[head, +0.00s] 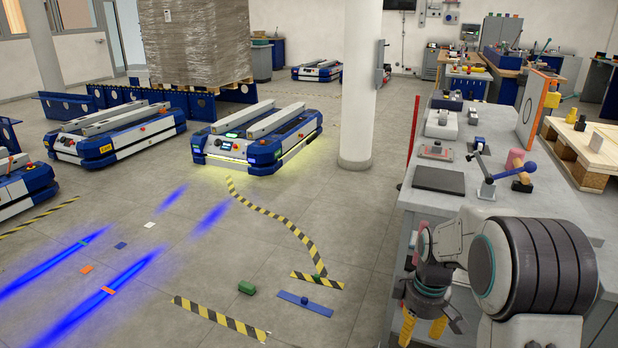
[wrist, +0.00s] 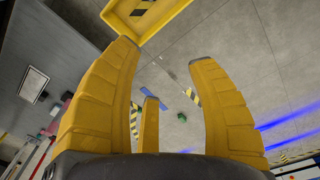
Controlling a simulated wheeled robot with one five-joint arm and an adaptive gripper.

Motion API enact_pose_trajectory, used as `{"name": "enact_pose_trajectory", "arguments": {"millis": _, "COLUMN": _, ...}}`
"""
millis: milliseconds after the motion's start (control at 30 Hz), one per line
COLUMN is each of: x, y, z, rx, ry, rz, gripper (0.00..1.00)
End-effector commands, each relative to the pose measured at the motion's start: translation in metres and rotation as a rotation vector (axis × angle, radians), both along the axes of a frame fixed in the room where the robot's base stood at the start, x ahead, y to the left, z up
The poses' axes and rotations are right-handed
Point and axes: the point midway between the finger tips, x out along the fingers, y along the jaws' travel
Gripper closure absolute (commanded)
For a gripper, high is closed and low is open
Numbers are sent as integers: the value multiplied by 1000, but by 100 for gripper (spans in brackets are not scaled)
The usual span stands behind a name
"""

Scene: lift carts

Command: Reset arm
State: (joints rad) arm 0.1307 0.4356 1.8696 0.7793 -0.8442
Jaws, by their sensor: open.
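My gripper (head: 424,328) hangs at the lower right of the head view, beside the near left side of the grey workbench (head: 415,262). Its yellow fingers point down. In the wrist view my gripper (wrist: 162,56) has its fingers spread wide with nothing between them. The floor shows beyond the gap. My arm is bent in front of the bench in the head view and hides part of it.
A green block (head: 246,288) and a blue strip (head: 304,303) lie on the floor left of my gripper. Blue-and-white lift carts (head: 258,142) stand farther back. A white pillar (head: 361,90) stands behind the bench's left side. The floor between is mostly clear.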

Motion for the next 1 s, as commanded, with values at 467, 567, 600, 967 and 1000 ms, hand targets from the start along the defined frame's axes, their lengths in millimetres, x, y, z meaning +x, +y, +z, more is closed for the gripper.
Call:
{"name": "enact_pose_trajectory", "arguments": {"millis": 467, "x": -95, "y": 31, "z": 211, "rx": 31, "ry": -118, "rz": -313, "gripper": 47}}
{"name": "enact_pose_trajectory", "arguments": {"millis": 567, "x": -117, "y": 36, "z": 243, "rx": 44, "ry": -142, "rz": -379, "gripper": 47}}
{"name": "enact_pose_trajectory", "arguments": {"millis": 600, "x": -127, "y": 38, "z": 256, "rx": 50, "ry": -150, "rz": -405, "gripper": 47}}
{"name": "enact_pose_trajectory", "arguments": {"millis": 967, "x": -197, "y": 49, "z": 333, "rx": 104, "ry": -217, "rz": -609, "gripper": 47}}
{"name": "enact_pose_trajectory", "arguments": {"millis": 1000, "x": -203, "y": 50, "z": 338, "rx": 110, "ry": -221, "rz": -625, "gripper": 47}}
